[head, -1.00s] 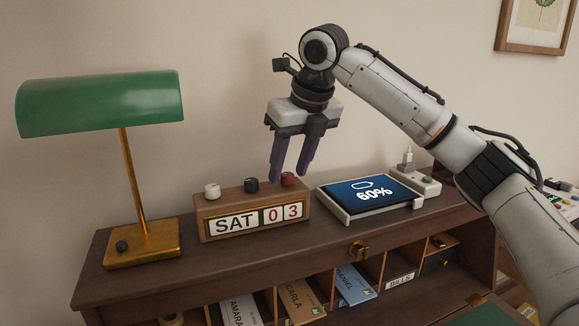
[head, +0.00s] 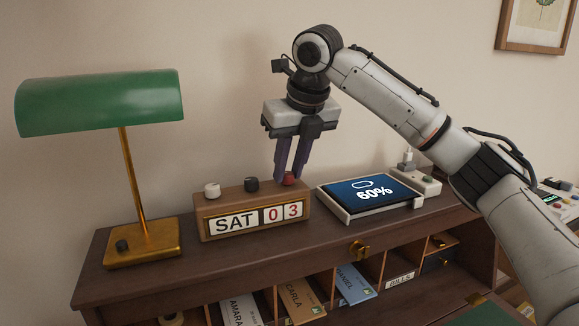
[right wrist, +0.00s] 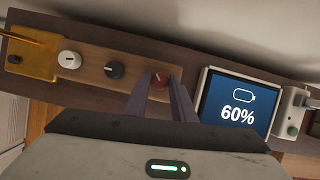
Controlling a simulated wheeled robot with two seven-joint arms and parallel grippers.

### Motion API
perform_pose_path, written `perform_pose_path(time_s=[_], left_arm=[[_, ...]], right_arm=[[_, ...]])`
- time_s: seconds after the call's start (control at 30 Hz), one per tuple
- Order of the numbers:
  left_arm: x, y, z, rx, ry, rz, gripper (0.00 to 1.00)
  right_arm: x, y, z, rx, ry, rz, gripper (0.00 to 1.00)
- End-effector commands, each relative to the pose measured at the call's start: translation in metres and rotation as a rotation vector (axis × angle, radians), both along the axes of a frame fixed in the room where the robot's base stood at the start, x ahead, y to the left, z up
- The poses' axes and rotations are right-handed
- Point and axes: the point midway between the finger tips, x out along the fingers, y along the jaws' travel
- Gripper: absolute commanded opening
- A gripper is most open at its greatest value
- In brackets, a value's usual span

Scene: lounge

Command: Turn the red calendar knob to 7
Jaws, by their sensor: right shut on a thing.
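The wooden calendar (head: 207,229) stands on top of the desk and reads SAT 0 3. On its top are a white knob (head: 212,190), a black knob (head: 251,185) and a red knob (head: 289,179). My right gripper (head: 289,180) points down over the calendar's right end, its purple fingers shut on the red knob. In the right wrist view the red knob (right wrist: 160,80) sits between the fingertips. The black knob (right wrist: 115,70) and white knob (right wrist: 69,59) are free to its left. My left gripper is not in view.
A green lamp (head: 100,103) with a brass base stands left of the calendar. A tablet (head: 362,195) showing 60% lies close on the right, beside a white socket box (head: 424,184). Letter slots with envelopes are below the desk top.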

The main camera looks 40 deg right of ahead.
Motion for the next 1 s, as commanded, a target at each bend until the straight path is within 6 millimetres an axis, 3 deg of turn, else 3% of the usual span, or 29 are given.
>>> perform_pose_path(time_s=[1.0], left_arm=[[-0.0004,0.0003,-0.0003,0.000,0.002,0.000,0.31]], right_arm=[[0.0046,0.0051,0.0031,-0.002,-0.007,-0.928,0.01]])
